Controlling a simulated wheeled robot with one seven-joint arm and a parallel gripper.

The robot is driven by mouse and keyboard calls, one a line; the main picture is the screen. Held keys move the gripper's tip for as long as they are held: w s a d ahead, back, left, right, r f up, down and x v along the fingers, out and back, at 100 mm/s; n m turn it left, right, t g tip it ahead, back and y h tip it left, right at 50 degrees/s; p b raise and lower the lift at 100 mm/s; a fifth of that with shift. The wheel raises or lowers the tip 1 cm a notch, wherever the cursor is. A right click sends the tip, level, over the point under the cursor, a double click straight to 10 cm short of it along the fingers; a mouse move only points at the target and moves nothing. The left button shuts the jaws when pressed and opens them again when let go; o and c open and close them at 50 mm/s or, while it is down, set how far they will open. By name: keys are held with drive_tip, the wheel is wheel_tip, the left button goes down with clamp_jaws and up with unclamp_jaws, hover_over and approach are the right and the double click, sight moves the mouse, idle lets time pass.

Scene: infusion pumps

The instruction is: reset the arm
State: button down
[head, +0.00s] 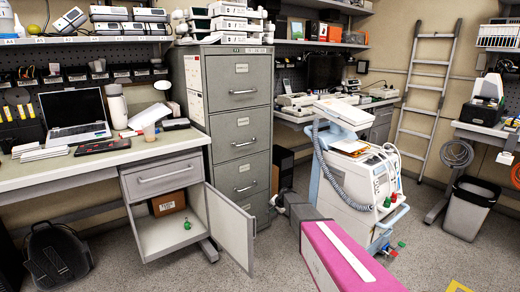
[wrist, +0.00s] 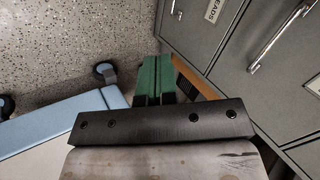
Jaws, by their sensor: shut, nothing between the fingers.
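My gripper shows in the wrist view (wrist: 156,75) as two green fingers pressed together, with nothing between them. In the head view, my pink and grey arm reaches in from the lower right. Its end points toward the grey filing cabinet (head: 238,125) and the gap between that cabinet and the white medical cart (head: 355,190). The fingertips are too small to make out clearly there. In the wrist view, the cabinet drawers (wrist: 225,45) are to the right of the fingers, and the cart's blue base (wrist: 50,120) is to the left.
A low cabinet door (head: 232,228) stands open on the left, with a brown box (head: 168,203) inside. A workbench (head: 85,172) holds a laptop (head: 75,115). A ladder (head: 428,95) leans on the back wall. A waste bin (head: 469,208) stands at right. Some speckled floor is bare.

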drive_tip(key=s+d+r+n+g+h, duration=0.1)
drive_tip(key=s+d+r+n, duration=0.1)
drive_tip(key=s, duration=1.1)
drive_tip(key=s+d+r+n+g+h, duration=0.2)
drive_tip(key=s+d+r, duration=0.3)
drive_tip(key=s, duration=0.9)
drive_tip(key=s+d+r+n+g+h, duration=0.1)
drive_tip(key=s+d+r, duration=0.3)
drive_tip(key=s, duration=0.9)
drive_tip(key=shift+s+n+g+h, duration=0.3)
drive_tip(key=shift+n+g, duration=0.2)
drive_tip(key=shift+n, duration=0.3)
